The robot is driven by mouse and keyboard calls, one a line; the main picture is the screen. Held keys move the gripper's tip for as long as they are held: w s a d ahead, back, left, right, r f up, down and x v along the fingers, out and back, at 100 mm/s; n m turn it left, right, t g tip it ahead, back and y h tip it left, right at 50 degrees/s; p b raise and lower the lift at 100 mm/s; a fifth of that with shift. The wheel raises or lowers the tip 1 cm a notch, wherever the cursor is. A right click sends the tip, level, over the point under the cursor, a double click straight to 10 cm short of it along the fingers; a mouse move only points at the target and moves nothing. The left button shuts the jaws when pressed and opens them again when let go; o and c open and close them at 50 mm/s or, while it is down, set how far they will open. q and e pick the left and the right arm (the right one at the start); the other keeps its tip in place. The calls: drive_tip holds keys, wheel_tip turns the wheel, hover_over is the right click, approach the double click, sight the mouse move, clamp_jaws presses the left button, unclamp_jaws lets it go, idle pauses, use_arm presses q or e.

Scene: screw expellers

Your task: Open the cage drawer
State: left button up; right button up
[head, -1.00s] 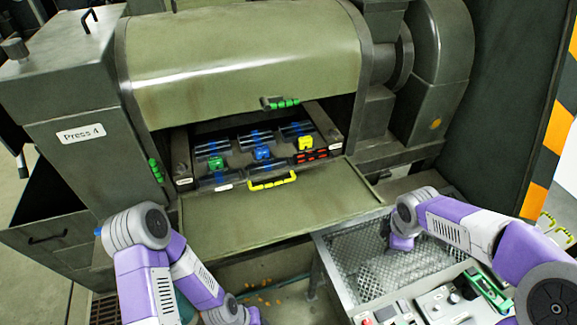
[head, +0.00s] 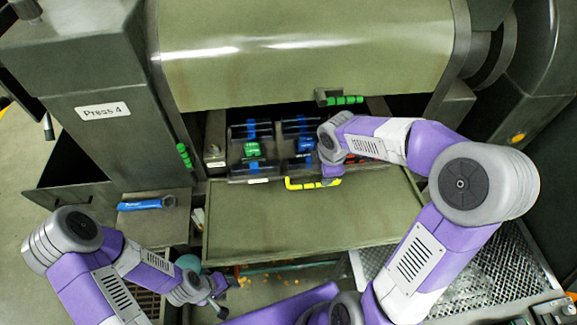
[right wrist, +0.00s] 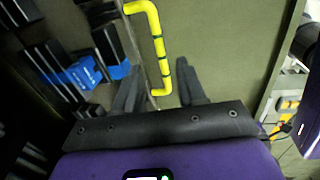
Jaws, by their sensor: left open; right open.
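The cage drawer (head: 240,172) sits in the opening under the press hood, with dark bars and blue parts in it. Its yellow handle (head: 300,184) is at the front edge, above the flat green panel; the handle also shows in the right wrist view (right wrist: 159,48). My right gripper (head: 331,175) is at the right end of the handle. In the right wrist view its two dark fingers (right wrist: 157,88) are open, with the handle's lower end between and just beyond them. My left gripper (head: 222,301) is open and empty, low in the head view, away from the drawer.
The green panel (head: 310,225) lies below the drawer front. Green handles are on the hood (head: 345,100) and the left post (head: 184,157). A blue tool (head: 146,204) lies on a ledge at left. A mesh tray (head: 480,265) stands at lower right, behind my right arm.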

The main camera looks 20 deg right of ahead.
sight(319, 185)
drive_tip(key=f, duration=0.2)
drive_tip(key=w+f+b, duration=0.1)
drive_tip(key=f, duration=0.4)
drive_tip(key=shift+w+f, duration=0.1)
drive_tip(key=shift+w, duration=0.15)
clamp_jaws()
